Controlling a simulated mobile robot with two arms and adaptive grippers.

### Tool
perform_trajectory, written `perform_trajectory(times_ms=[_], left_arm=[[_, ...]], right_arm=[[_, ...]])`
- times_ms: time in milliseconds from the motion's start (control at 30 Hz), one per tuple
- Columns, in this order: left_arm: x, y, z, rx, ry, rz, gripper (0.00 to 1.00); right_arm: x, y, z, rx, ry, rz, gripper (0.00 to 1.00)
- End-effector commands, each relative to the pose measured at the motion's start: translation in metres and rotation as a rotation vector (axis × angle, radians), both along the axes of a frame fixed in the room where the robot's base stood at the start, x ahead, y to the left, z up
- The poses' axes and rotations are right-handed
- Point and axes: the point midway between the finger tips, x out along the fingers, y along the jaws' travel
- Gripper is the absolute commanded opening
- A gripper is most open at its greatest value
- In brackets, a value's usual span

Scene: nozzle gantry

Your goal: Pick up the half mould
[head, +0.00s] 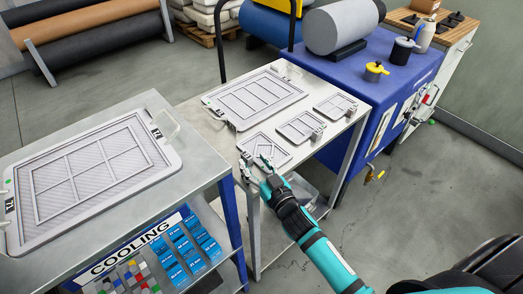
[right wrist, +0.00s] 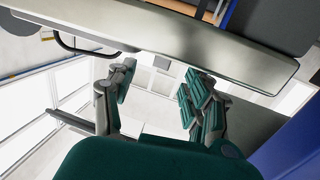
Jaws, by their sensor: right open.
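Three small grey mould plates lie flat on the middle metal table: a front one with a diamond pattern (head: 265,149), a middle one (head: 301,126) and a back one (head: 336,105). A larger grey mould tray (head: 254,97) lies behind them. I cannot tell by label which is the half mould. My right gripper (head: 256,168) is at the table's front edge, close to the front plate. It is open with nothing between its fingers, as the right wrist view (right wrist: 158,92) also shows. Whether it touches the plate is unclear. My left gripper is not in view.
A cooling table (head: 185,150) at left bears another large mould tray (head: 85,178). A blue bench (head: 335,75) with a grey cylinder (head: 340,26) stands behind right. The floor at right is mostly clear.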

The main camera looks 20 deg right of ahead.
Motion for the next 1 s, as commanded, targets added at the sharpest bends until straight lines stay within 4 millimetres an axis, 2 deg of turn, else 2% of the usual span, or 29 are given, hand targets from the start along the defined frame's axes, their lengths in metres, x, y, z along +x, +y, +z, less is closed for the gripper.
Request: perform_trajectory(times_ms=[300, 633, 1000], left_arm=[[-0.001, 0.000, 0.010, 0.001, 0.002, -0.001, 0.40], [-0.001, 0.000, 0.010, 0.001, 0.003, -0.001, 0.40], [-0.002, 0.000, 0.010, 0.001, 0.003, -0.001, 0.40]], right_arm=[[0.042, 0.009, -0.005, 0.000, -0.002, -0.001, 0.52], [0.049, 0.010, -0.007, -0.001, -0.001, 0.000, 0.52], [0.049, 0.010, -0.007, -0.001, 0.000, 0.000, 0.03]])
